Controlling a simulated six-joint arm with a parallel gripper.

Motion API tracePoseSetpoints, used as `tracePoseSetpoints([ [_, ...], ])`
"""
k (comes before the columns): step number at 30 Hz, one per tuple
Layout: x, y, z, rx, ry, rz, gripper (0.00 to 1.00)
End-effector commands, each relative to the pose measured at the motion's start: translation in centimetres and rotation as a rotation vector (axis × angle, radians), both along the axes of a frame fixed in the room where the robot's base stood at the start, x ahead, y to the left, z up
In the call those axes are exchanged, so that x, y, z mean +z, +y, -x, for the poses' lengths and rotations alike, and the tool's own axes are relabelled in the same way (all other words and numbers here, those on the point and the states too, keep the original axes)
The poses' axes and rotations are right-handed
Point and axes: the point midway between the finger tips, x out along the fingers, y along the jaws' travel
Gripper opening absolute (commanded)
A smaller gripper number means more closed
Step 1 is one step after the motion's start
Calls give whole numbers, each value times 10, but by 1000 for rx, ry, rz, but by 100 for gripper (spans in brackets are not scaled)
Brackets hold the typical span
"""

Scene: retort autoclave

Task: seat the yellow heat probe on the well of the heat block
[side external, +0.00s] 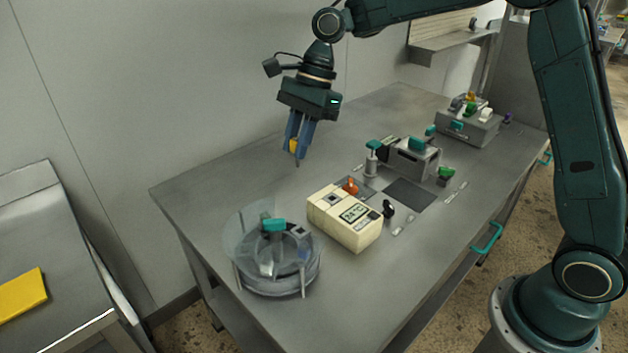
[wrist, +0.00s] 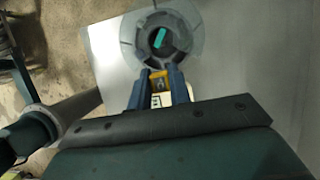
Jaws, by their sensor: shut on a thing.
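The yellow heat probe (side external: 293,146) is held between the fingers of my gripper (side external: 297,152), high above the back left of the bench. Its yellow body also shows between the fingers in the wrist view (wrist: 159,84); the fingers hide much of it. A thin dark tip points down below the fingers. The heat block (side external: 345,218) is a cream box with a 24 °C display, standing on the bench. A small dark-edged square on its top left (side external: 331,200) may be the well. My gripper is up, behind and left of the block, apart from it.
A round vessel with a clear collar and teal handle (side external: 274,225) stands left of the block. An orange-red knobbed item (side external: 350,187) sits close behind it. A grey device with teal parts (side external: 414,156) stands to the right. The back left bench is clear.

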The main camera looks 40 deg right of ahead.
Motion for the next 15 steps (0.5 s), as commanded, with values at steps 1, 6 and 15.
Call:
tracePoseSetpoints([
  [1, 0, 0, 0, 0, 0, 0, 0],
  [6, 0, 0, 0, 0, 0, 0, 0],
  [15, -16, -16, -5, -4, 3, -2, 0],
])
